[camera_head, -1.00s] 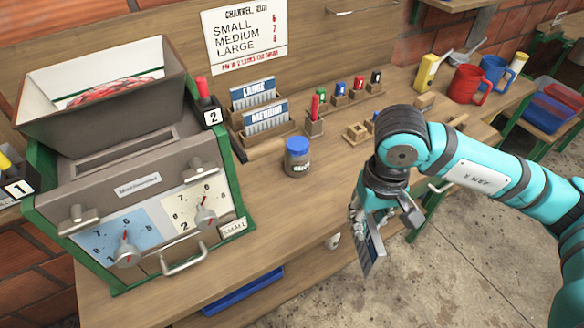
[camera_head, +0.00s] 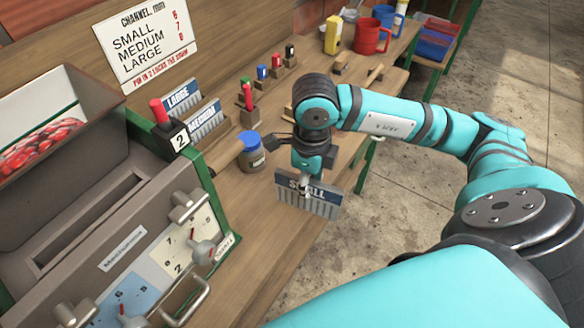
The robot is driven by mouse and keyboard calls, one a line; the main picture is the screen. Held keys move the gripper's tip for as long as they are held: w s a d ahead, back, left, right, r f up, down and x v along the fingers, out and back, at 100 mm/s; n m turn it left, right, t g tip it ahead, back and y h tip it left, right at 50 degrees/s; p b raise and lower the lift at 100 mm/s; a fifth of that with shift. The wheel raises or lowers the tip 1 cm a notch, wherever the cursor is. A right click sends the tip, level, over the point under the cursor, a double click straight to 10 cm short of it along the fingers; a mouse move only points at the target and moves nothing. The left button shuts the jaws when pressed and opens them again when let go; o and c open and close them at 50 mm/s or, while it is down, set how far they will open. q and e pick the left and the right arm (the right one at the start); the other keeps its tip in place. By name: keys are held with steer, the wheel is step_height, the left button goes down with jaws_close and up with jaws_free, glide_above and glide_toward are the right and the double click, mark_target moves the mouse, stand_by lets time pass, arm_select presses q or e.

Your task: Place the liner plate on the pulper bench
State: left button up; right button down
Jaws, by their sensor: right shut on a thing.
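My right gripper (camera_head: 306,178) is shut on the liner plate (camera_head: 322,203), a comb-like plate with a dark band reading SMALL and grey teeth below. The plate hangs upright near the front edge of the wooden pulper bench (camera_head: 238,212). I cannot tell whether it touches the bench. Two similar plates, LARGE (camera_head: 181,97) and MEDIUM (camera_head: 206,124), stand in a rack at the back of the bench. The grey and green pulper (camera_head: 95,205) with its hopper of red cherries stands at the left. My left gripper is not in view.
A red pin (camera_head: 249,96) and several coloured pegs stand behind. Red (camera_head: 371,37) and blue mugs and a yellow container (camera_head: 334,33) stand farther back. The bench between pulper and plate is clear.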

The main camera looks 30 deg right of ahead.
steer(key=shift+w+d+m, duration=0.1)
steer(key=shift+d+m, duration=0.15)
steer(key=shift+m, duration=0.65)
steer(key=w+d+f+p, duration=0.1)
steer(key=w+d+p, duration=0.1)
steer(key=w, duration=0.3)
steer(key=w+d+f+p, duration=0.1)
steer(key=w+f+p, duration=0.1)
steer(key=w, duration=0.3)
steer(key=w+d+f+p, duration=0.2)
steer(key=w+p, duration=0.1)
steer(key=w, duration=0.1)
steer(key=shift+w+d+f, duration=0.1)
steer(key=shift+w+d, duration=0.2)
steer(key=shift+w, duration=0.1)
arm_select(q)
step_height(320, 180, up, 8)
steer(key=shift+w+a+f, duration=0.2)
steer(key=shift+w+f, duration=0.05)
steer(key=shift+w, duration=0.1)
arm_select(e)
steer(key=shift+f, duration=0.15)
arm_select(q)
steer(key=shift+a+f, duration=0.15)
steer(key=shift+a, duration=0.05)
arm_select(e)
steer(key=c, duration=1.3)
jaws_free()
steer(key=shift+o, duration=0.2)
